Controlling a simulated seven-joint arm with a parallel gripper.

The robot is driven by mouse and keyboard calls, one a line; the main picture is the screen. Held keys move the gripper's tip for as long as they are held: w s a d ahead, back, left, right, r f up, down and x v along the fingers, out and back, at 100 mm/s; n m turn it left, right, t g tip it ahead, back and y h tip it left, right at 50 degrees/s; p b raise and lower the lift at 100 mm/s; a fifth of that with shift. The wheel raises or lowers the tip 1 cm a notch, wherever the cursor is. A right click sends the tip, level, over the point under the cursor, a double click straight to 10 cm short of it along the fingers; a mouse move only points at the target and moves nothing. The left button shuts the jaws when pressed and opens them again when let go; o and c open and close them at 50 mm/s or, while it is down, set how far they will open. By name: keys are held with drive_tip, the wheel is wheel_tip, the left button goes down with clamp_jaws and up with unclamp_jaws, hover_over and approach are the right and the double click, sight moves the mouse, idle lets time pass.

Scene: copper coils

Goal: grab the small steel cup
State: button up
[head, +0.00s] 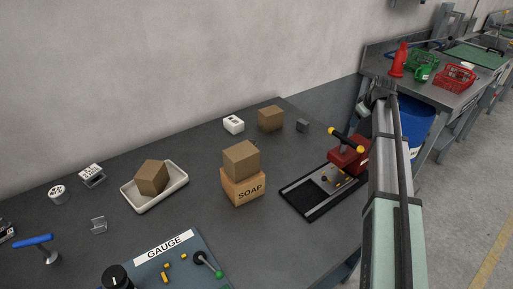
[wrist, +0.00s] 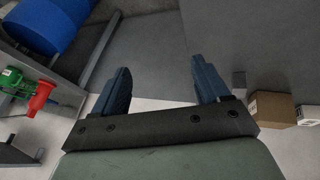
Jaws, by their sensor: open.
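I cannot make out a clear small steel cup in either view. A small pale, round container (head: 57,192) with dark marks on it stands at the left of the dark table in the head view; I cannot tell whether it is the cup. My gripper (wrist: 159,70) is open and empty in the wrist view, its two blue fingers well apart. In the head view my arm reaches up the right side, beyond the table's right end and far from that container; the fingers cannot be made out there.
A tray (head: 155,206) holds another brown box. A red-headed fixture (head: 347,157) is near my arm. Behind are a blue barrel (head: 415,122) and a bench with a red cone (head: 399,60). Bare table lies between the objects.

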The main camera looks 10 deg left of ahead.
drive_tip(key=s+a+r+n+g, duration=0.15)
drive_tip(key=s+a+n, duration=0.25)
drive_tip(key=a, duration=1)
drive_tip(key=s+a+r+n+g, duration=0.1)
drive_tip(key=s+a+n+g, duration=0.2)
drive_tip(key=a, duration=1.1)
drive_tip(key=s+a+r+n+g, duration=0.15)
drive_tip(key=s+a+n, duration=0.35)
drive_tip(key=a, duration=0.9)
drive_tip(key=shift+n+h, duration=0.3)
drive_tip(key=f, duration=1.3)
drive_tip(key=shift+w+d+f, duration=0.1)
drive_tip(key=shift+w+f, duration=0.25)
drive_tip(key=shift+w, duration=0.05)
drive_tip(key=c, duration=1.1)
